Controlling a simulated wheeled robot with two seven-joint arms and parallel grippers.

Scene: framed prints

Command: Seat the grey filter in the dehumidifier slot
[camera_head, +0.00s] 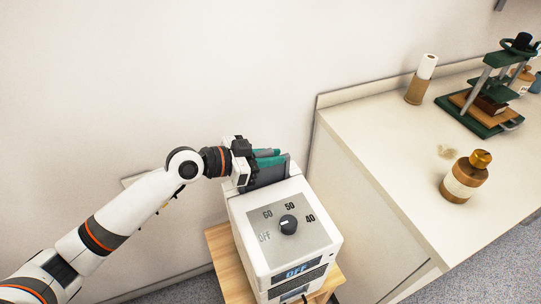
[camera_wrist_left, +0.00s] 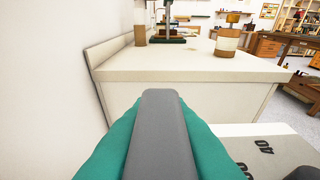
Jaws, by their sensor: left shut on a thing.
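The grey filter (camera_head: 270,173) is upright at the back edge of the white dehumidifier (camera_head: 252,225). My left gripper (camera_head: 266,158) comes in from the left and is shut on the filter's upper part. In the left wrist view the grey filter (camera_wrist_left: 160,130) runs between the two teal fingers (camera_wrist_left: 163,150). The slot itself is hidden, so I cannot tell how deep the filter sits in it. My right gripper is not in view.
The dehumidifier stands on a wooden stand (camera_head: 220,245) by the wall. A white counter (camera_head: 375,140) is to its right, bearing a brown bottle (camera_head: 464,178), a paper roll in a holder (camera_head: 415,88) and a green press (camera_head: 480,115). The space above the dehumidifier's front is clear.

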